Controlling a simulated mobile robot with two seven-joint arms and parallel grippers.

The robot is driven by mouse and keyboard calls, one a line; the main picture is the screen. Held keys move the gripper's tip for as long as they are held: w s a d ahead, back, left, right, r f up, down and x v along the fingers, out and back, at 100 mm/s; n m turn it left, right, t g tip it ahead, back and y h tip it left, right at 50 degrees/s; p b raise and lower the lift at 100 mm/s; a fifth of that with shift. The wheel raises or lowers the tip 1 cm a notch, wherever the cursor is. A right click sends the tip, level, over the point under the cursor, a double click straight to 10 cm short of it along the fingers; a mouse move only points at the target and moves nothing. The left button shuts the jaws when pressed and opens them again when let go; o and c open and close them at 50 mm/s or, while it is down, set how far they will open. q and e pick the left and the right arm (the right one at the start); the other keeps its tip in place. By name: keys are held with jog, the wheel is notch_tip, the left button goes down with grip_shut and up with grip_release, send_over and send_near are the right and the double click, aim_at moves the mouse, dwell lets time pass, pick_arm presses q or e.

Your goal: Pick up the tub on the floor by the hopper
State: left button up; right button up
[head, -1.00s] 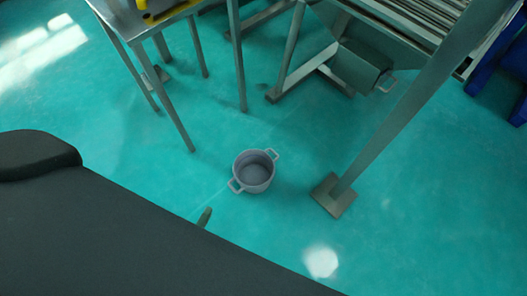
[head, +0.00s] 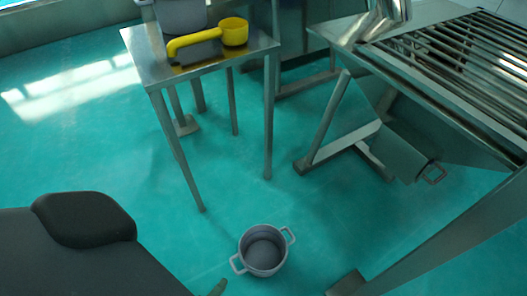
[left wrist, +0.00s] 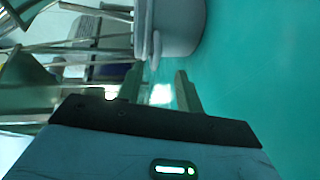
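The grey tub (head: 263,252), round with two side handles, stands upright on the green floor near the bottom of the head view. It also shows at the top of the left wrist view (left wrist: 178,32), with one handle (left wrist: 152,48) towards my gripper. My left gripper (left wrist: 158,88) is open, its two fingers apart and pointing towards that handle. They appear short of the handle, with nothing visible between them. In the head view only a fingertip shows, left of the tub, past my dark arm or body. My right gripper is out of view.
A steel table (head: 190,66) with a yellow scoop (head: 233,32) and another grey container (head: 180,14) stands behind the tub. The slatted sieve frame (head: 450,55) stands right, with a grey box (head: 400,153) under it. A sloping metal leg (head: 430,245) is right of the tub.

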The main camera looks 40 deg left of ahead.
pick_arm(q)
jog(key=shift+r+b+x, duration=0.2)
jog(key=shift+b+x, duration=0.7)
jog(key=shift+x, duration=1.75)
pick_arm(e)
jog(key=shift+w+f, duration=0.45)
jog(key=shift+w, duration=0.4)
pick_arm(q)
jog(key=shift+c, duration=0.3)
jog(key=c, duration=0.7)
grip_shut()
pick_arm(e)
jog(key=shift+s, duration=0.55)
